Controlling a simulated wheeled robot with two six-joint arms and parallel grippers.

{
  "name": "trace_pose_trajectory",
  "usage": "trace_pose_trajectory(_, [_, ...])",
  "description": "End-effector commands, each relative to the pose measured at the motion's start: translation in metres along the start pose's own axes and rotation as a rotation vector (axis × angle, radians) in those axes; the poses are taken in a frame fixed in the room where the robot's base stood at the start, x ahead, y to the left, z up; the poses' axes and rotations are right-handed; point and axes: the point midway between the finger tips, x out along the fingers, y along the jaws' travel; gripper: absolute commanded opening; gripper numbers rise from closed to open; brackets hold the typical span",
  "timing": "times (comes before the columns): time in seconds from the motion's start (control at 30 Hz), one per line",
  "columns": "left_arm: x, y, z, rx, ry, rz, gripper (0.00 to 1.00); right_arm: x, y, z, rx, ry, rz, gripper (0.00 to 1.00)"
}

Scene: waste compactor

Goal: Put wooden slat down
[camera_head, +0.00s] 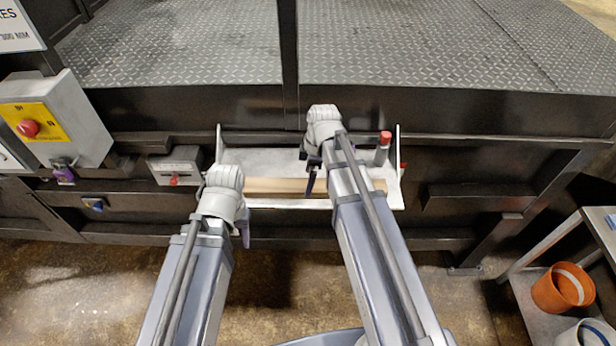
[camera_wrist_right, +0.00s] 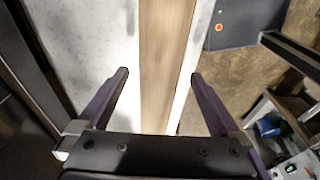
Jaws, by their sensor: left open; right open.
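The wooden slat (camera_head: 275,185) is a long, light brown bar lying lengthwise along the front of a white shelf (camera_head: 258,160) on the dark machine. In the right wrist view the slat (camera_wrist_right: 166,60) runs between the two purple fingers of my right gripper (camera_wrist_right: 160,76). Those fingers are open, with a gap on each side of the slat. In the head view my right gripper (camera_head: 311,178) is over the slat's middle, and its arm hides part of it. My left gripper (camera_head: 243,230) is open near the shelf's front left end, its fingers partly hidden by its wrist.
The shelf has upright end plates (camera_head: 399,160). A grey cylinder with a red top (camera_head: 383,148) stands near its right end. A control box with a red button (camera_head: 28,128) is at left. An orange bucket (camera_head: 563,288) is on a low rack at right.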

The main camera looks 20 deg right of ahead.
Motion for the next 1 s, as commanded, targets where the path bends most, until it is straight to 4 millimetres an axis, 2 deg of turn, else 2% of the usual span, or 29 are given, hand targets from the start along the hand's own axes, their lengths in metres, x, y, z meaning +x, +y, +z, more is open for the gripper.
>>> trace_pose_trajectory(0.03, [-0.015,-0.001,0.001,-0.002,0.000,0.000,0.55,-0.015,0.000,-0.001,0.000,0.000,0.000,1.00])
trace_pose_trajectory(0.5, [-0.085,-0.008,0.006,0.000,-0.003,0.001,0.55,-0.086,0.000,-0.001,0.001,0.000,0.000,1.00])
trace_pose_trajectory(0.63, [-0.093,-0.009,0.006,-0.002,-0.003,0.001,0.55,-0.094,0.000,-0.001,0.000,0.000,0.000,1.00])
trace_pose_trajectory(0.83, [-0.093,-0.009,0.006,-0.002,-0.004,0.001,0.55,-0.094,-0.002,-0.001,0.007,-0.002,-0.001,1.00])
trace_pose_trajectory(0.93, [-0.092,-0.009,0.006,-0.002,-0.003,0.001,0.55,-0.092,-0.016,-0.011,0.066,-0.019,-0.008,1.00])
trace_pose_trajectory(1.0, [-0.092,-0.009,0.006,-0.002,-0.003,0.001,0.55,-0.089,-0.035,-0.024,0.155,-0.045,-0.012,1.00])
